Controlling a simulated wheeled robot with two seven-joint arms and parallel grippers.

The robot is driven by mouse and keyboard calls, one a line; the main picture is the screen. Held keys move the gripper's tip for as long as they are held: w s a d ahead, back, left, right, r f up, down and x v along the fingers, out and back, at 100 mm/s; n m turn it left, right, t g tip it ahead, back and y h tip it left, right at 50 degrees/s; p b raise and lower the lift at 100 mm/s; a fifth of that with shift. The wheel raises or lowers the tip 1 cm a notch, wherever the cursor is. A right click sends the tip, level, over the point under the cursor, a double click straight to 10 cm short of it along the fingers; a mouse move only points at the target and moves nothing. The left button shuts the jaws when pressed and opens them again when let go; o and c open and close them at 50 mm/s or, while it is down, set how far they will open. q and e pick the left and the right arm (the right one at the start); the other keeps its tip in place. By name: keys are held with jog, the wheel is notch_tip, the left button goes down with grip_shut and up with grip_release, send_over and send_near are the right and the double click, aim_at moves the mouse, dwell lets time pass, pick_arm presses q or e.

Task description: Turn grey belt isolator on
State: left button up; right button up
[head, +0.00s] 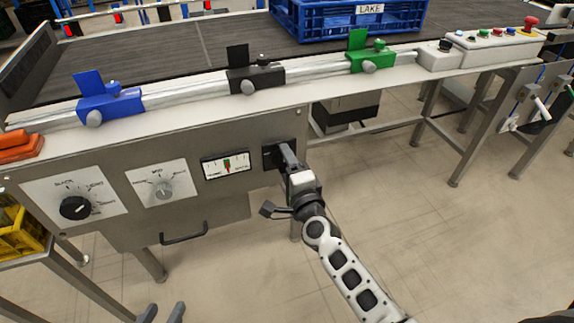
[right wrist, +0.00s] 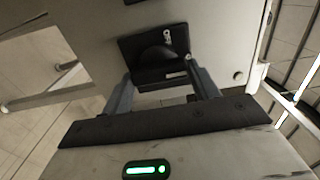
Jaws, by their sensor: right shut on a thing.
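A black switch box (head: 269,158) on the right end of the grey panel appears to be the grey belt isolator. In the right wrist view it is a dark square plate (right wrist: 128,47) with a rounded dark knob (right wrist: 158,56) and small white marks. My right gripper (head: 285,150) reaches the box from the front. In the right wrist view its two fingers (right wrist: 160,78) are on either side of the knob, shut on it. The fingers partly hide the box in the head view.
The panel also has a black dial (head: 75,208), a grey dial (head: 163,190), a small gauge (head: 227,165) and a handle (head: 184,234). Blue, black and green clamps sit on the rail above. A blue crate (head: 350,27) stands on the dark belt (head: 160,50).

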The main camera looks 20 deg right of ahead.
jog(key=o, duration=1)
jog(key=s, duration=1.6)
jog(key=shift+d, duration=0.3)
jog(key=shift+a, duration=0.1)
